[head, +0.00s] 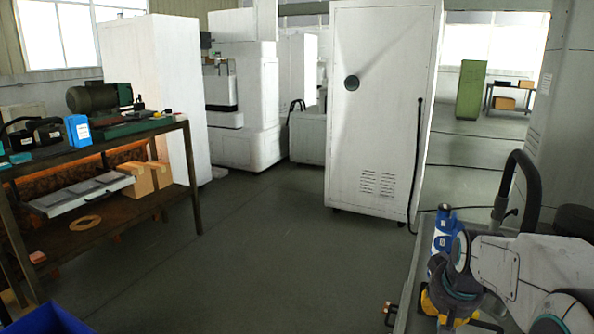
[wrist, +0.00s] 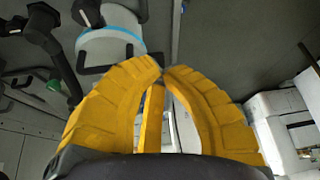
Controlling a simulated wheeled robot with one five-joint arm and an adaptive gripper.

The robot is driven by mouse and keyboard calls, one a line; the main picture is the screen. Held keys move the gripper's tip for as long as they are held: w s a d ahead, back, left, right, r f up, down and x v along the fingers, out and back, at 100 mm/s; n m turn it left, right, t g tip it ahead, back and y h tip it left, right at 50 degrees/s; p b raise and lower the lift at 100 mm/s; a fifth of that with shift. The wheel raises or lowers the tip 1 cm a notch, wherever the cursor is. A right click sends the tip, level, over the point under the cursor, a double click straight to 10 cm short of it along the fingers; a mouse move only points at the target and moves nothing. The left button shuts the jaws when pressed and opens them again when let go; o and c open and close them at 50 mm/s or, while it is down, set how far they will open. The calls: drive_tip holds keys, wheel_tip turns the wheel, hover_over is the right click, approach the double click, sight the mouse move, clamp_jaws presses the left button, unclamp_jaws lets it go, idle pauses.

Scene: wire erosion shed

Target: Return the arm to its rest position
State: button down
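My arm is folded low at the right edge of the head view, over my own body. My gripper (head: 434,306) has yellow fingers and sits low at the arm's front, partly cut off and partly hidden by the arm's links. In the wrist view my gripper's two yellow fingers (wrist: 162,72) curve together until the tips nearly meet. Nothing shows held between them, and the gripper looks shut and empty.
A workbench (head: 100,140) with tools and boxes stands at the left. A tall white cabinet (head: 385,110) stands ahead. A blue and white item (head: 446,235) is close to my arm. A blue bin (head: 45,320) is at the lower left. The middle floor is clear.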

drive_tip(key=s+a+f+n+g, duration=0.1)
drive_tip(key=s+a, duration=0.3)
drive_tip(key=s, duration=0.4)
drive_tip(key=s+a+f+n+g+y, duration=0.1)
drive_tip(key=s+a, duration=0.2)
drive_tip(key=s, duration=0.5)
drive_tip(key=s+a+f+n+g, duration=0.1)
drive_tip(key=s+a, duration=0.3)
drive_tip(key=s, duration=0.3)
wheel_tip(320, 180, up, 16)
drive_tip(key=t+p, duration=0.1)
drive_tip(key=p, duration=1.3)
drive_tip(key=shift+f, duration=0.25)
drive_tip(key=shift+s, duration=0.1)
